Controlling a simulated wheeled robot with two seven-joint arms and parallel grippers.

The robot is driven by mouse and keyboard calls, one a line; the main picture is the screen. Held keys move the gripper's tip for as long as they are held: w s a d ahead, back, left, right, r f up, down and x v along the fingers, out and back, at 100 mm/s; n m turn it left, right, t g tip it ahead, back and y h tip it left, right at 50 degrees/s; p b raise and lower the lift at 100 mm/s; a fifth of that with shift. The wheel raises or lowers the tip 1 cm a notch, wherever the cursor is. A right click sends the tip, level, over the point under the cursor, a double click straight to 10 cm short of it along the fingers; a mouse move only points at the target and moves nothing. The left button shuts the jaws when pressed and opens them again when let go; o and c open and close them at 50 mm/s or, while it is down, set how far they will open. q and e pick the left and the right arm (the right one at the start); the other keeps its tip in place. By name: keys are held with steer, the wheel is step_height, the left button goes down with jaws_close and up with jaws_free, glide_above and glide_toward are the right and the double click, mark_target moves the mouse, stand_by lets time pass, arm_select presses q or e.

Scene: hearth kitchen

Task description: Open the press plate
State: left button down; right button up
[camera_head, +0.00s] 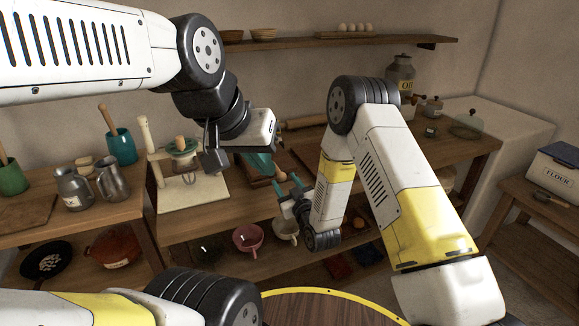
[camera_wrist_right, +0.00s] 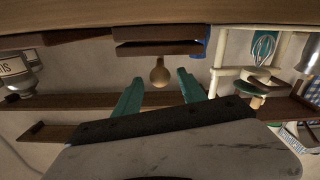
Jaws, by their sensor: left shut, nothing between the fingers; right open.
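The press shows in the right wrist view as two dark wooden boards, the press plate (camera_wrist_right: 158,49) and its base (camera_wrist_right: 158,33), lying close together. In the head view the press (camera_head: 262,182) is on the middle counter, partly hidden by my grippers. My right gripper (camera_head: 288,190) is open and empty in front of it. In the wrist view its teal fingers (camera_wrist_right: 160,88) point toward the knob, which appears between and beyond them. My left gripper (camera_head: 262,164) is shut and empty, above and beside the press.
A cream stand (camera_head: 190,186) with a green-rimmed bowl is left of the press. Metal jugs (camera_head: 75,188) and a teal crock (camera_head: 122,146) stand farther left. A round table (camera_head: 325,308) with a yellow rim is in front.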

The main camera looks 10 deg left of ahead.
mark_target(279, 171)
steer(key=x, duration=0.6)
steer(key=shift+s, duration=0.1)
jaws_close()
stand_by(1.2)
